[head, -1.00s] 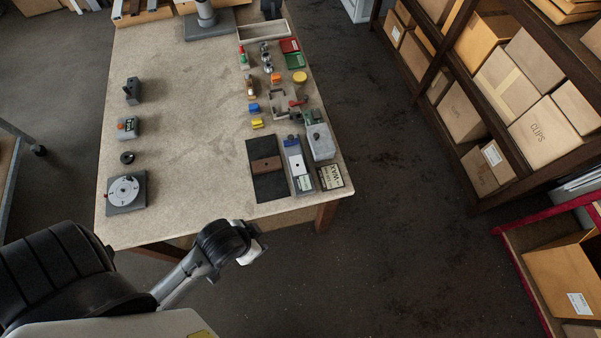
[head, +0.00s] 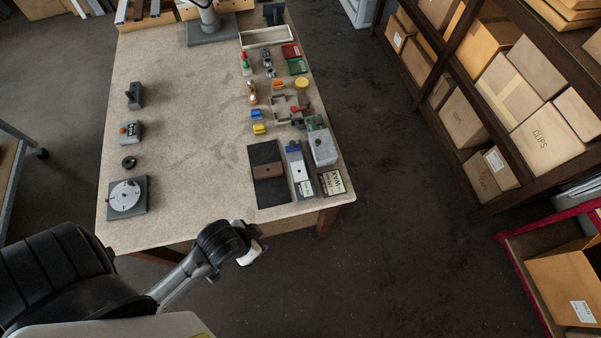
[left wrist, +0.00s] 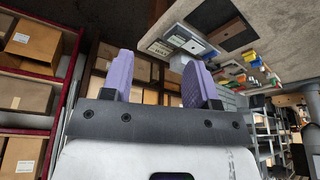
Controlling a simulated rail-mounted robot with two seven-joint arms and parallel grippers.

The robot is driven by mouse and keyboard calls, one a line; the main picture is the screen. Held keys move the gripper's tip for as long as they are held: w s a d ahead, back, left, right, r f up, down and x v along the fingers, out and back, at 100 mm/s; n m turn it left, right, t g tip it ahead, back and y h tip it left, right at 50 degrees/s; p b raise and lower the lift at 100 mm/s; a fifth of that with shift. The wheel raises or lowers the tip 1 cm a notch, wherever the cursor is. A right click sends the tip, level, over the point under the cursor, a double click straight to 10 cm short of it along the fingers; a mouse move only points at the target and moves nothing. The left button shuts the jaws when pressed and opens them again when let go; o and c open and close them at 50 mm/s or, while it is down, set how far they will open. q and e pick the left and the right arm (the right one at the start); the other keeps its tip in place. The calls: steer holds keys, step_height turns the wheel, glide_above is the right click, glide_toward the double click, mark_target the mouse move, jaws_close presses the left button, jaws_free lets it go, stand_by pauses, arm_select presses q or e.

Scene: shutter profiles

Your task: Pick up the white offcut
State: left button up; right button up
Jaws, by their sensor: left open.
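A small white piece (head: 298,168) lies on a grey-blue strip near the table's front right; it is too small to tell for sure that it is the white offcut. My left gripper (head: 254,252) is in front of the table's near edge, apart from everything on it. Its white hand shows in the head view, but its fingers are not clear there. In the left wrist view the two purple fingers (left wrist: 160,82) stand wide apart with nothing between them. My right gripper is in neither view.
The table (head: 190,140) is clear in its middle. A black mat with a brown block (head: 268,171) lies left of the strip, and a grey box (head: 322,148) stands right. A dial plate (head: 127,197) is at the left. Shelves with cartons (head: 545,135) stand right.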

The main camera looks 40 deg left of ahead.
arm_select(q)
steer(key=o, duration=0.6)
steer(key=shift+a, duration=0.2)
